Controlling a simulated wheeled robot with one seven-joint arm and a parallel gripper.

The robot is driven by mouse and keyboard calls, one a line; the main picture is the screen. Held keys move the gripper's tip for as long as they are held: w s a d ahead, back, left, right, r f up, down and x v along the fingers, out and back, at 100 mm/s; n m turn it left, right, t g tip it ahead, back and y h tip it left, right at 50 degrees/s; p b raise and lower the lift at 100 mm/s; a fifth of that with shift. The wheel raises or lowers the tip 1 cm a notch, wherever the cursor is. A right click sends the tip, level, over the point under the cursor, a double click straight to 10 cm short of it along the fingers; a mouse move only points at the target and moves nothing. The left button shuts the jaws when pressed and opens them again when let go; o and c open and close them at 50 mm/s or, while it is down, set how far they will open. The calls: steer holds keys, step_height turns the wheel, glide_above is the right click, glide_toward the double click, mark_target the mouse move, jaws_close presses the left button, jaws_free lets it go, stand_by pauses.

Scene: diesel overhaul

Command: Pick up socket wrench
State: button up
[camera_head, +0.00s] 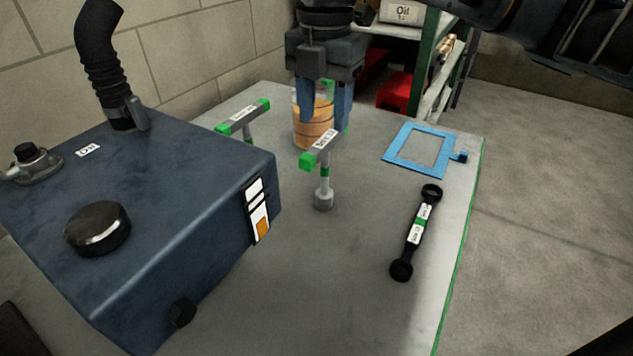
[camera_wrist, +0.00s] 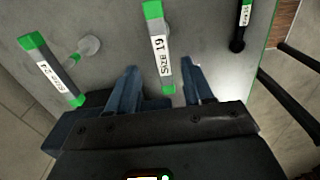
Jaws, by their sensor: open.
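Two T-handled socket wrenches with grey bars and green ends stand upright on the table. The nearer socket wrench (camera_head: 324,172), whose label reads 19 in the wrist view (camera_wrist: 158,50), stands near the table's middle. The other socket wrench (camera_head: 243,117) stands farther back left; its label reads 24 in the wrist view (camera_wrist: 50,70). My gripper (camera_head: 325,122) points down, open, just above and behind the nearer handle. In the wrist view my gripper (camera_wrist: 163,68) has its blue fingers either side of that handle's near end. I cannot tell whether they touch it.
A dark blue metal box (camera_head: 160,220) with a black hose fills the left. A jar of amber contents (camera_head: 311,130) stands behind my fingers. A blue square frame (camera_head: 393,150) and a black double-ended wrench (camera_head: 416,233) lie right. The front middle of the grey table (camera_head: 320,300) is clear.

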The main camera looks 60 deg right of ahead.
mark_target(326, 138)
steer(key=shift+s+d+f, duration=0.1)
steer(key=shift+s+f, duration=0.05)
steer(key=shift+f, duration=3.6)
jaws_close()
